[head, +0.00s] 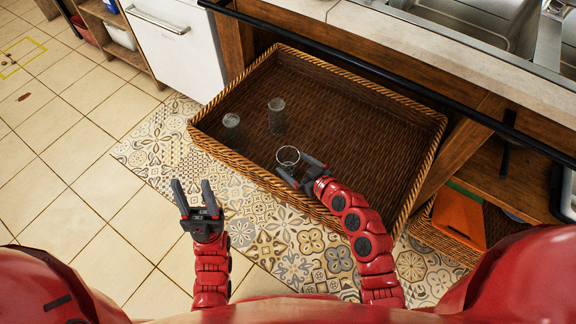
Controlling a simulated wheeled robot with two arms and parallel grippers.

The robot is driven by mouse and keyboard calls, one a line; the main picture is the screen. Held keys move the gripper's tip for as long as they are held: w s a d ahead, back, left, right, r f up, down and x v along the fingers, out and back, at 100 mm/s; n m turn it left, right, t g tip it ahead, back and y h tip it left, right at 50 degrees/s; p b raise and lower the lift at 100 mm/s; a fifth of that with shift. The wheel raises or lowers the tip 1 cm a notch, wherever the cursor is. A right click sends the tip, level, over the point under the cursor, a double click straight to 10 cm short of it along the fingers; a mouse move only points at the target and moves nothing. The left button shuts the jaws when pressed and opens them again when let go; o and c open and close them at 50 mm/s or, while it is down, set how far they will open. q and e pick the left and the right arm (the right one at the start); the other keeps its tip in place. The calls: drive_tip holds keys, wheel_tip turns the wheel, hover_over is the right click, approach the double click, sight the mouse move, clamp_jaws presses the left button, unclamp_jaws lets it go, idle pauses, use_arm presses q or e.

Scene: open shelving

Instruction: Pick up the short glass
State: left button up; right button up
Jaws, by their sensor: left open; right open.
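A short clear glass (288,156) stands in a large wicker tray (318,62), near its front edge. My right gripper (296,171) is open, with its fingers close around or beside the near side of this glass; I cannot tell whether they touch it. Two other glasses stand further left in the tray: a taller one (276,116) and another (232,127) near the left wall. My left gripper (194,192) is open and empty, over the patterned mat to the left of the tray.
A counter with a sink (472,22) and a dark rail runs above the tray's far side. A white appliance (178,40) stands at the back left. An orange item (459,214) lies in a basket at the right. The tray's middle and right are clear.

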sight(282, 157)
drive_tip(key=shift+f+x, duration=0.2)
drive_tip(key=shift+x, duration=3.65)
drive_tip(key=c, duration=1.4)
drive_tip(key=shift+c, duration=0.2)
